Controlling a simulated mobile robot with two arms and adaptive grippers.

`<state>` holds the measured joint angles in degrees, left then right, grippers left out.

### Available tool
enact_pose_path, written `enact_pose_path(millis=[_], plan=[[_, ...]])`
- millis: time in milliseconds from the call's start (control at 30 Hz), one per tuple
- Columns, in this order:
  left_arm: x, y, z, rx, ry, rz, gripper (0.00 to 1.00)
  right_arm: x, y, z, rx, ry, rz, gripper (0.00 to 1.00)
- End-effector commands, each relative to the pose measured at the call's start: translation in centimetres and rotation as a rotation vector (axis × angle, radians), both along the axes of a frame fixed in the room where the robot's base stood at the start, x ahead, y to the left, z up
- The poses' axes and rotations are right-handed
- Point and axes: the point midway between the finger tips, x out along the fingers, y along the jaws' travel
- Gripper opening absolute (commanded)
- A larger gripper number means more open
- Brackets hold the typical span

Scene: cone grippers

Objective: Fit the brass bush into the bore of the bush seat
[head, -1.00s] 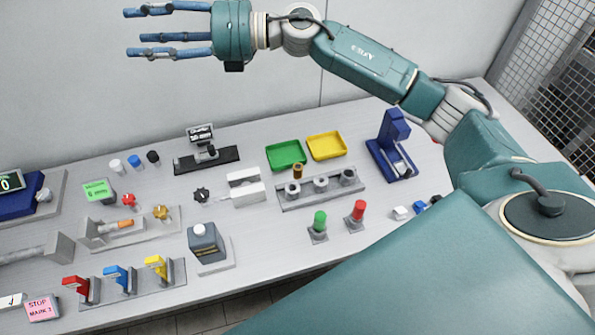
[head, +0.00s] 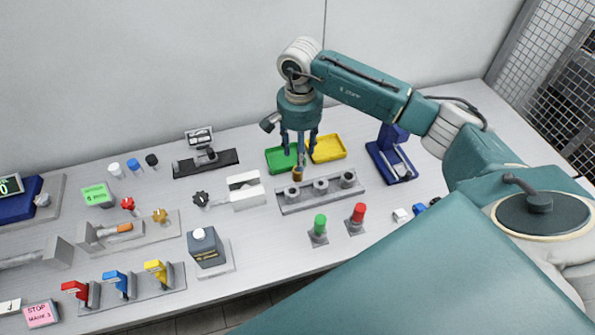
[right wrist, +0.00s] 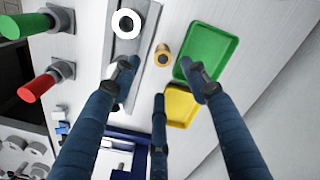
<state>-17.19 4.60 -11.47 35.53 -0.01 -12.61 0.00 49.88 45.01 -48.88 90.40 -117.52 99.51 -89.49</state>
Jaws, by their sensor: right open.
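Which one is the bush seat, I cannot tell. In the right wrist view the bush (right wrist: 162,56) stands beside the rail (right wrist: 122,45), apart from it, and one holed seat (right wrist: 117,24) shows white. My right gripper (head: 299,148) points down above the bush. Its three blue fingers (right wrist: 160,85) are spread, with nothing between them. My left gripper is not in view.
A green tray (head: 279,160) and a yellow tray (head: 328,148) lie close behind the bush. A blue stand (head: 391,160) is to the right. Green (head: 319,224) and red (head: 357,213) knobs stand in front of the rail. A white-grey block (head: 245,190) is to the left.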

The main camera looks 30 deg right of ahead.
Motion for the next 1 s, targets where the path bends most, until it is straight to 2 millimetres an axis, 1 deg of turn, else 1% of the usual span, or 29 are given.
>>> enact_pose_path(millis=[167, 267, 367, 400, 500, 600, 800, 867, 1000], plan=[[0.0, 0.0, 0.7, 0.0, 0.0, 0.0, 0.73, 0.0, 0.1, -1.2, 0.002, 0.001, 0.001, 0.45], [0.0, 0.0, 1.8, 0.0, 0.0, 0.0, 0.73, 0.1, 0.3, -2.2, 0.002, 0.004, 0.0, 0.45], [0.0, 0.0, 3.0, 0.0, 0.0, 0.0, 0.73, 0.2, 0.5, -3.7, 0.003, 0.006, -0.001, 0.45], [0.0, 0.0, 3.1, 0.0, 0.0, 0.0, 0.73, 0.3, 0.5, -4.4, 0.003, 0.004, -0.001, 0.45], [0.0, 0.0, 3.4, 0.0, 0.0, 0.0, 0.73, 0.3, 0.4, -5.7, 0.003, 0.002, 0.0, 0.45], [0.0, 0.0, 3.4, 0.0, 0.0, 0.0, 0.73, 0.4, 0.3, -6.2, 0.002, -0.001, 0.0, 0.45], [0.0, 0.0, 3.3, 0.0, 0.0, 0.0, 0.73, 0.5, 0.4, -6.3, 0.002, -0.002, 0.0, 0.45], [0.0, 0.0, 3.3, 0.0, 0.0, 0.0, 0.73, 0.5, 0.4, -6.3, 0.002, -0.002, 0.0, 0.33], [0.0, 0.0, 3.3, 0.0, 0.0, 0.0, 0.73, 0.5, 0.4, -6.3, 0.002, -0.002, 0.0, 0.05]])
